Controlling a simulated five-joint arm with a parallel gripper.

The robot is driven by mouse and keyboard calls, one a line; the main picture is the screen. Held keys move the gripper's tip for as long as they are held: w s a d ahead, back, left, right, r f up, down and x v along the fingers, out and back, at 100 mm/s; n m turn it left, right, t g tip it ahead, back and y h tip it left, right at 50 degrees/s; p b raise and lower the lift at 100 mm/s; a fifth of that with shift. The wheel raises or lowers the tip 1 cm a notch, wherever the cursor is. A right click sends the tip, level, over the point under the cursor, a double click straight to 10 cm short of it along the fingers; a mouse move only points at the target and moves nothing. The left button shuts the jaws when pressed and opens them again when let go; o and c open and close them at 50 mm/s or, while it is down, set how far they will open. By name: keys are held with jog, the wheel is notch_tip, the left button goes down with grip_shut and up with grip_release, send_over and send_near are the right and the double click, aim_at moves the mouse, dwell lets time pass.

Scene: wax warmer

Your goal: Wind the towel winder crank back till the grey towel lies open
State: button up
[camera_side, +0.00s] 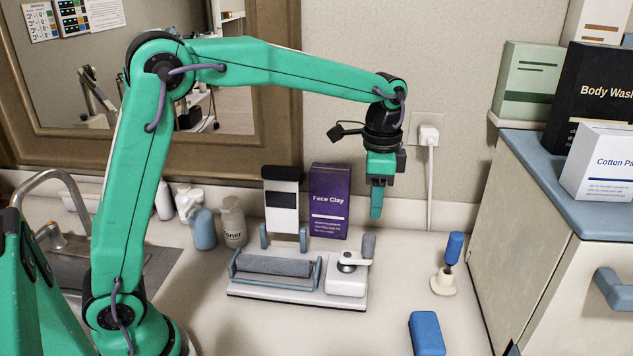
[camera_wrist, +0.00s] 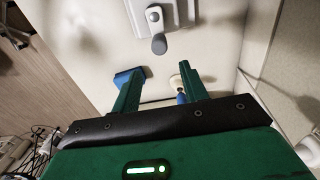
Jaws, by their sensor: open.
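The towel winder (camera_side: 296,299) stands on the counter with a pale base. The grey towel (camera_side: 275,265) is a rolled cylinder between two blue-grey side brackets. The crank (camera_side: 352,259) sits on a white box at the right end, with an upright grey knob (camera_side: 368,246).
A purple Face Clay box (camera_side: 329,200) and a white-and-black holder (camera_side: 283,207) stand behind the winder. A blue-handled tool (camera_side: 453,250) on a cream base and a blue block (camera_side: 426,333) are to its right. A cabinet (camera_side: 525,240) bounds the right side.

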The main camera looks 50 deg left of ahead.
aim_at(372, 236)
jog(key=shift+f, duration=0.2)
jog(key=shift+f, duration=4.1)
jog(key=shift+f, duration=0.2)
grip_shut()
